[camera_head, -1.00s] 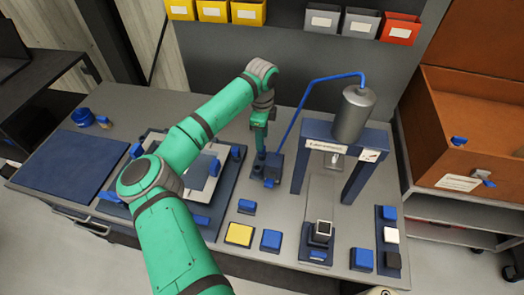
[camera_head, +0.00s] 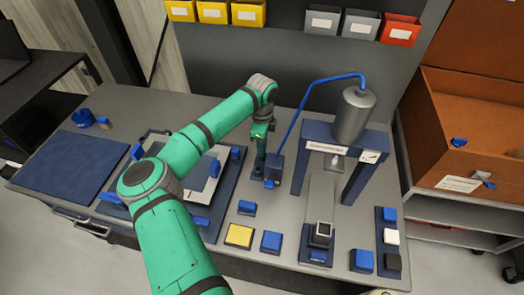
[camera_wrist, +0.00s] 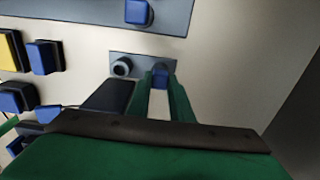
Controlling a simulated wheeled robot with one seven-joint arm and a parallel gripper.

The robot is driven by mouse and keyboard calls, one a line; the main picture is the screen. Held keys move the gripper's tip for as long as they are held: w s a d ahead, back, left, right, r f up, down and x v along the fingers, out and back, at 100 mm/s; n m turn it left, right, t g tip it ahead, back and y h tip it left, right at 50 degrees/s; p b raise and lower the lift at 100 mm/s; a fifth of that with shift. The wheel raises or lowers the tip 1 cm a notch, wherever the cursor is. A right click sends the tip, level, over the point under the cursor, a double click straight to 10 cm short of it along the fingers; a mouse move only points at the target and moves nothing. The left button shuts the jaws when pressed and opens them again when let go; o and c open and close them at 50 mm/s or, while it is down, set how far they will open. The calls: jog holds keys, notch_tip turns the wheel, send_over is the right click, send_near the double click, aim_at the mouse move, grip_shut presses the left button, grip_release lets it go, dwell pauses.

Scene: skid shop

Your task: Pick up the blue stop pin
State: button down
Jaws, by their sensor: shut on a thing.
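The blue stop pin (camera_wrist: 160,73) shows in the wrist view between the fingertips of my gripper (camera_wrist: 160,84). My gripper is shut on it. The pin is at the right part of a small grey plate (camera_wrist: 142,60), beside a dark round socket (camera_wrist: 122,67). The pin's lower end is hidden, so I cannot tell whether it is seated or lifted. In the head view my gripper (camera_head: 260,152) points down at the bench, just left of the blue pipe's base. The pin is too small to make out clearly there.
A blue pipe (camera_head: 292,125) rises close to the right of my gripper and bends to a grey cylinder (camera_head: 353,115) on a dark blue frame (camera_head: 358,180). Blue and yellow blocks (camera_head: 239,235) lie in front. A dark blue mat (camera_head: 65,165) lies at left.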

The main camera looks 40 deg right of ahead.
jog(key=shift+r, duration=0.1)
jog(key=shift+r, duration=0.6)
jog(key=s+a+r, duration=0.7)
jog(key=a+r, duration=0.4)
jog(key=shift+s+a+r, duration=0.25)
jog(key=shift+a+r, duration=0.1)
jog(key=shift+a, duration=0.05)
